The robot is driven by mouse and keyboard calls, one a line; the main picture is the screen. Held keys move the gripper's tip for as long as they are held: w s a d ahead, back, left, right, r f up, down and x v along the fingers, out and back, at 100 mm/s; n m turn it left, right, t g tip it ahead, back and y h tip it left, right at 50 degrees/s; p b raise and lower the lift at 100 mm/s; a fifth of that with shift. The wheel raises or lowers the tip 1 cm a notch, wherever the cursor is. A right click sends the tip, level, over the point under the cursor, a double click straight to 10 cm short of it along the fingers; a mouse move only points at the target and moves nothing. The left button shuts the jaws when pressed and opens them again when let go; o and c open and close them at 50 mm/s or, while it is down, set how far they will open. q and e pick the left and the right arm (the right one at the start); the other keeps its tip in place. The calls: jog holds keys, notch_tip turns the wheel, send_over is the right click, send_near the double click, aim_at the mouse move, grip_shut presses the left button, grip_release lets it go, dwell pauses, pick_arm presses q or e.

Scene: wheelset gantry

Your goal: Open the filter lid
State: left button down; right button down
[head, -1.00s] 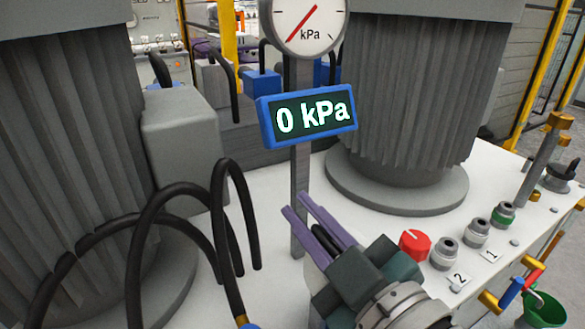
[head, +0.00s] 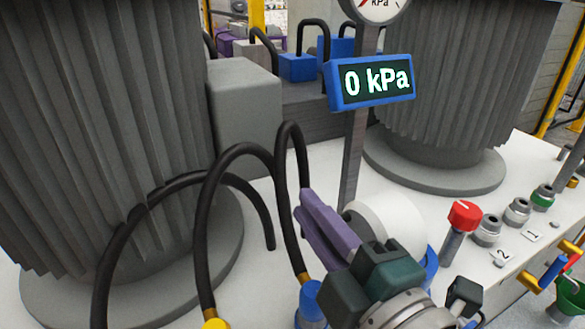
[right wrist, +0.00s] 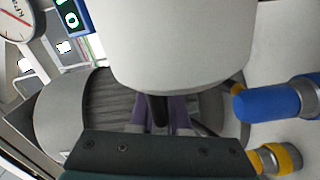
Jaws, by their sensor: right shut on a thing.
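My right gripper (head: 322,222) has its purple fingers closed together, pointing up and left in the head view. A white rounded body (head: 388,222), which I take for the filter lid, stands close behind it with a blue part (head: 431,268) below. In the right wrist view the pale body (right wrist: 182,45) fills the top middle. A black bar, its handle (right wrist: 158,108), lies between the fingers of my right gripper (right wrist: 160,115), which is shut on it. How far the lid is tilted I cannot tell. My left gripper is not in view.
Black hoses (head: 215,185) arch left of the gripper, ending at blue (head: 311,303) and yellow (head: 215,323) fittings. A blue-framed display (head: 371,81) reads 0 kPa. A red knob (head: 464,215) and several ports (head: 516,211) stand right. Large ribbed grey cylinders stand left and back.

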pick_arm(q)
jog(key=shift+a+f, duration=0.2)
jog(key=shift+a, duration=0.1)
pick_arm(e)
jog(key=shift+a+f, duration=0.1)
jog(key=shift+f, duration=0.3)
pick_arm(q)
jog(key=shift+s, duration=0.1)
pick_arm(e)
jog(key=shift+s, duration=0.1)
jog(key=c, duration=0.9)
grip_release()
jog(key=shift+r, duration=0.1)
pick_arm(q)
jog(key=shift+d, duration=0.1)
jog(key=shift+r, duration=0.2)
pick_arm(e)
jog(key=shift+v, duration=4.95)
